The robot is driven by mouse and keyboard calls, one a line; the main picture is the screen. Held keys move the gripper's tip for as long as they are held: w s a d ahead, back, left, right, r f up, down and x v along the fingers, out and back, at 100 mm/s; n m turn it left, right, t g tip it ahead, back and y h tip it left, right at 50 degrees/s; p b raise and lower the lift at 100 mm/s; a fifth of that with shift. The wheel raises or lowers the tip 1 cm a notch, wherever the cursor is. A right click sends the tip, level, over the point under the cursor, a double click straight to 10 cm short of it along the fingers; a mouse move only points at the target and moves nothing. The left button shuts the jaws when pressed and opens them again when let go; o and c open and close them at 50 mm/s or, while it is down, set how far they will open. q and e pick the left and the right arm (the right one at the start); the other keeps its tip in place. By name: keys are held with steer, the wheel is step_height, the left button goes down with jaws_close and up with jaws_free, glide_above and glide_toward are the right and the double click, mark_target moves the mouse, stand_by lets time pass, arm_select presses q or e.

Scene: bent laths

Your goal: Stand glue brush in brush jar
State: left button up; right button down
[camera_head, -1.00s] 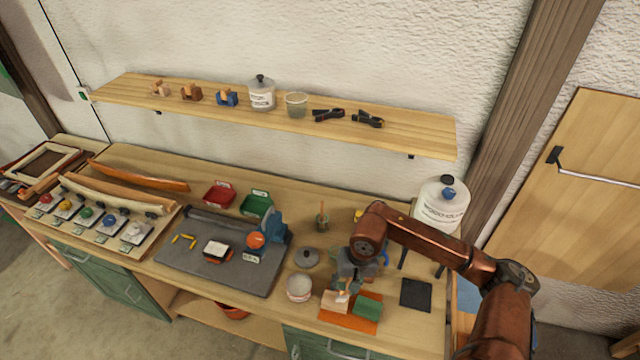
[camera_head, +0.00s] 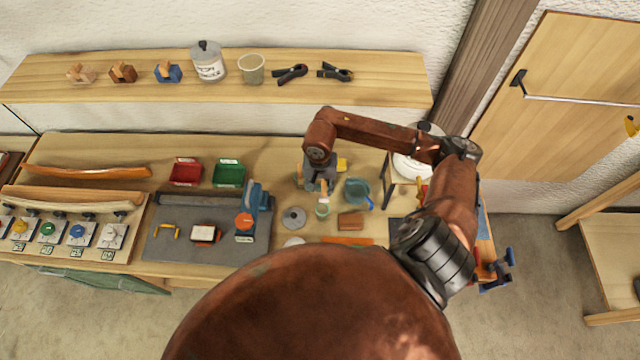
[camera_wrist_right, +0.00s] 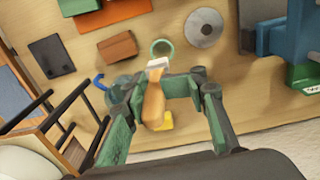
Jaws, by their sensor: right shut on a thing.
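My right gripper (camera_head: 321,186) is shut on the glue brush (camera_wrist_right: 153,106), which has a wooden handle and a pale lower end. In the wrist view the brush hangs between the fingers with its pale end at the rim of a small round greenish jar (camera_wrist_right: 163,47), apparently the brush jar. In the head view the jar (camera_head: 322,211) stands just in front of and below the brush's pale end (camera_head: 323,189). I cannot tell whether the tip is over the opening or beside it. My left gripper is not in view.
A grey round lid (camera_head: 293,217) lies left of the jar and a brown block (camera_head: 350,221) right of it. An orange mat (camera_head: 347,240) lies in front. A blue tool (camera_head: 256,200) stands farther left.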

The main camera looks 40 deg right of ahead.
mark_target(320, 195)
steer(key=shift+w+f, duration=0.6)
steer(key=shift+f, duration=0.3)
steer(key=shift+s+f+b, duration=0.3)
steer(key=shift+f, duration=1.2)
steer(key=shift+w+f+b, duration=0.15)
steer(key=shift+f+b, duration=0.15)
steer(key=shift+f, duration=0.1)
steer(key=shift+f+b, duration=0.4)
steer(key=shift+b, duration=0.1)
steer(key=shift+f+b, duration=0.85)
steer(key=shift+b, duration=0.1)
steer(key=shift+f+b, duration=0.6)
steer(key=shift+f, duration=0.05)
arm_select(q)
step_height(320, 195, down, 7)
steer(key=b, duration=0.1)
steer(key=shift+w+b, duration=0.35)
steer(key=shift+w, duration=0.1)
arm_select(e)
steer(key=shift+f, duration=0.8)
